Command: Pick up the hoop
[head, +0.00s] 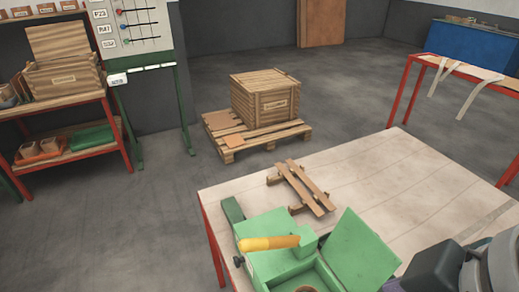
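I cannot make out a hoop for certain. A brown rounded edge (306,289) shows inside an open green box (275,268) at the bottom of the head view, and it is mostly cut off by the frame. The box stands on the near table, with its lid (360,250) tilted open to the right and a yellow handle (270,243) across its back. Neither gripper's fingers show. Grey, rounded machine parts at the bottom right are cut off, and I cannot tell whether they are my arm.
The near table (400,175) has a small wooden rack (303,189) at its back left; its middle is clear. A wooden crate (265,97) sits on a pallet on the floor. Red-framed shelves (75,105) stand left, another red-framed table (470,72) right. Open floor lies between.

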